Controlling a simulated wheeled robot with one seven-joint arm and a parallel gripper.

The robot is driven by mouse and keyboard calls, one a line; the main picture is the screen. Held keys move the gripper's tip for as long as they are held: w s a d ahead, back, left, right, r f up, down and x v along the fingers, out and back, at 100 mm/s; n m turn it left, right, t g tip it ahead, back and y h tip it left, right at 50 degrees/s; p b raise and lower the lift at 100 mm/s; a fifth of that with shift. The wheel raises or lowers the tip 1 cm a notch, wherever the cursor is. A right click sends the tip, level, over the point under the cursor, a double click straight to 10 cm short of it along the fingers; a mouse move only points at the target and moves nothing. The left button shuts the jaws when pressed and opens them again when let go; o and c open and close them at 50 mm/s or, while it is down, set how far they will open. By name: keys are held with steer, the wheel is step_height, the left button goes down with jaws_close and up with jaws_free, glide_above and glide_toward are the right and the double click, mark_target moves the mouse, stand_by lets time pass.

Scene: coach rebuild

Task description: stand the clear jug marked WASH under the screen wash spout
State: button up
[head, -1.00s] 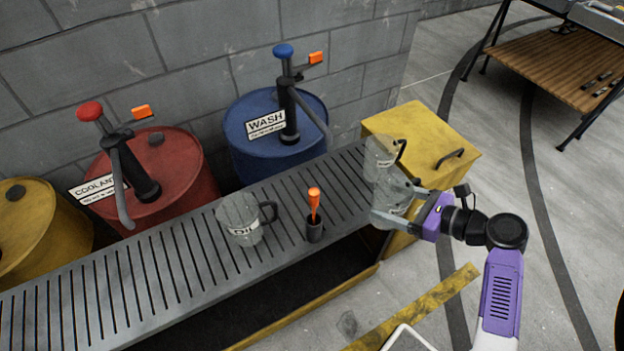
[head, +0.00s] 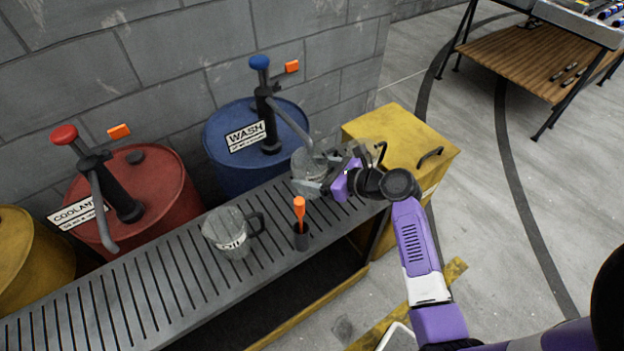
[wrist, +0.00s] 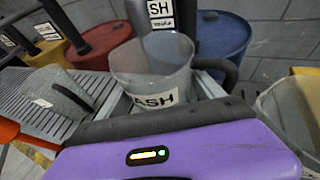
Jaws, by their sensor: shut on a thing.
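The clear jug marked WASH (head: 306,172) is upright in my gripper (head: 328,178), at the right part of the slatted rack (head: 165,262). The wrist view shows the jug (wrist: 152,62) between the fingers, its label partly covered. The screen wash pump (head: 268,118) stands on the blue drum (head: 222,160) with a WASH sign. Its spout (head: 291,124) slants down to the right, and its tip appears close to the jug's mouth. I cannot tell whether the jug's base touches the rack or whether the mouth is exactly under the tip.
Another clear jug (wrist: 292,108) is at the right, by the yellow cabinet (head: 415,135). The red coolant drum (head: 160,190) is farther left.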

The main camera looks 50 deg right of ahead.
steer(key=shift+f+b, duration=0.35)
steer(key=shift+f, duration=1.35)
steer(key=shift+f, duration=0.1)
steer(key=o, duration=1.5)
steer(key=shift+c, duration=0.2)
